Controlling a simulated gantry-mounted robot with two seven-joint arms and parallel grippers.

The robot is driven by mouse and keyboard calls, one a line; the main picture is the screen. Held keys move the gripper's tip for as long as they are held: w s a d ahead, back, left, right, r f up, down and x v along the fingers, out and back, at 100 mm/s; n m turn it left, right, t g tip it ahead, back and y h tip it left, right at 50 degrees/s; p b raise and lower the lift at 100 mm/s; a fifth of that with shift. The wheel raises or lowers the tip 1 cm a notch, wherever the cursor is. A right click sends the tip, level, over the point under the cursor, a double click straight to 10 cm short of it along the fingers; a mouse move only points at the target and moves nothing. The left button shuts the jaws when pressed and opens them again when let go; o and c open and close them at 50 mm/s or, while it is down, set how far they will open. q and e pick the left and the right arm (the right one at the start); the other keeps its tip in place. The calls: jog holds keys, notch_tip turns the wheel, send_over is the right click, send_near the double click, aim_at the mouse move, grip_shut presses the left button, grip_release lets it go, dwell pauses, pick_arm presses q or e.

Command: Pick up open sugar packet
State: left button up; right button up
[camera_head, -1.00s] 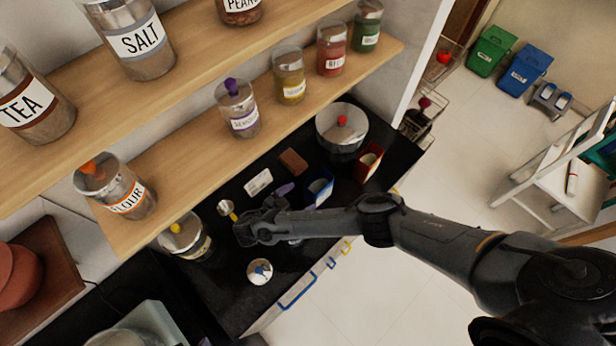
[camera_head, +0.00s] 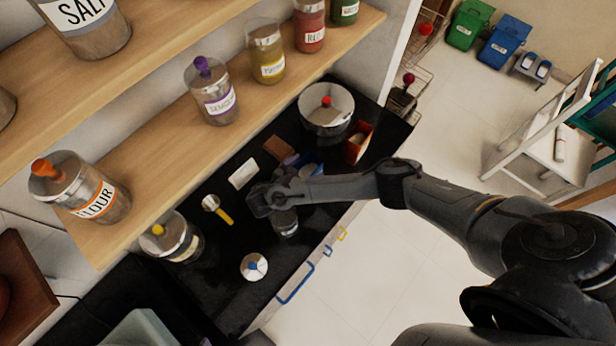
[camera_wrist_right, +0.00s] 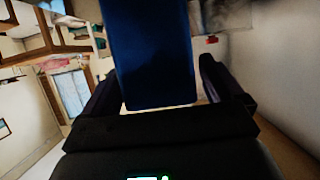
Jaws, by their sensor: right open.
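A blue open-topped packet (camera_head: 311,161) stands on the black counter, partly hidden behind my right arm. I cannot read a label on it. My right gripper (camera_head: 293,167) is beside it, on the packet's left side. In the right wrist view the packet's dark blue face (camera_wrist_right: 150,55) fills the middle, between my two dark fingers (camera_wrist_right: 155,95). The fingers are spread, with a visible gap on the right side. A red open box (camera_head: 358,142) stands to the right of the blue packet. My left gripper does not show.
Near the gripper are a brown block (camera_head: 278,147), a white flat packet (camera_head: 243,173), a yellow-handled scoop (camera_head: 224,214) and a glass jar (camera_head: 286,224). A metal pot (camera_head: 326,106) stands behind. Shelves (camera_head: 165,150) with jars overhang the counter's back.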

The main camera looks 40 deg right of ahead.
jog(key=shift+x, duration=0.75)
grip_shut()
jog(key=shift+r, duration=0.1)
